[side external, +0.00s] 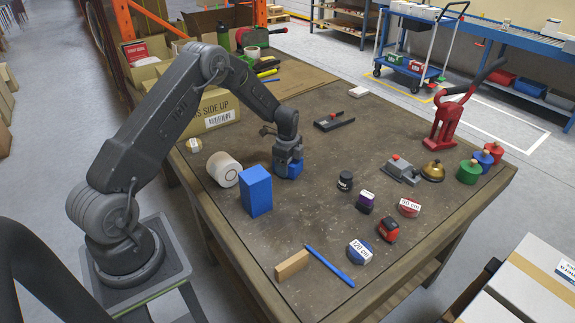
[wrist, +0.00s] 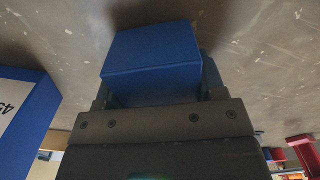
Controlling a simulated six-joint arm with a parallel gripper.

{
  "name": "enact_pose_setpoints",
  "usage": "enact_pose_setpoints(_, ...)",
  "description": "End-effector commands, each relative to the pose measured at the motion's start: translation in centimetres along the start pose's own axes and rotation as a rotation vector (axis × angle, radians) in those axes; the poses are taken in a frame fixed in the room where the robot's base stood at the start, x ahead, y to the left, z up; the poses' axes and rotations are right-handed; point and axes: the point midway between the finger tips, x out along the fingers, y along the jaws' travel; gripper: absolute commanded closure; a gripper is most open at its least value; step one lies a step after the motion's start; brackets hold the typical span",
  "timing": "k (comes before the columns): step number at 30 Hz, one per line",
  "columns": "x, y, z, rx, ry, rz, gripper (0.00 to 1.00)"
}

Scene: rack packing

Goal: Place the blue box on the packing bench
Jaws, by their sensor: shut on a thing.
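My gripper (side external: 288,153) points down over the left-middle of the packing bench (side external: 330,195). It is shut on a small blue box (side external: 292,170), whose lower part shows below the jaws. The held box (wrist: 152,55) fills the upper middle of the wrist view, between the fingers. It is at or very close to the bench top; I cannot tell whether it touches. A second, taller blue box (side external: 256,191) stands upright on the bench, left of and nearer than the gripper. It also shows at the left edge of the wrist view (wrist: 25,105), with a white label.
A white roll (side external: 224,170) lies left of the gripper. Stamps (side external: 365,201), a tan block (side external: 292,265), a blue pen (side external: 330,267) and a red press (side external: 450,120) are spread on the bench. A cardboard box (side external: 205,115) stands behind my arm. Bare bench lies right of the gripper.

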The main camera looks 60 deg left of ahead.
Motion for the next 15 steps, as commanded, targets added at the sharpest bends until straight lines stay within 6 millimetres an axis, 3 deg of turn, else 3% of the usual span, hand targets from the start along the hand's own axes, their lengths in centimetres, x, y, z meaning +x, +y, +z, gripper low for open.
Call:
enact_pose_setpoints(7,0.37,-0.01,0.01,0.0,0.0,0.0,0.64)
enact_pose_setpoints(8,0.38,0.01,0.01,0.0,0.0,0.001,0.34)
enact_pose_setpoints(15,0.34,0.01,0.01,0.0,0.0,0.001,0.11)
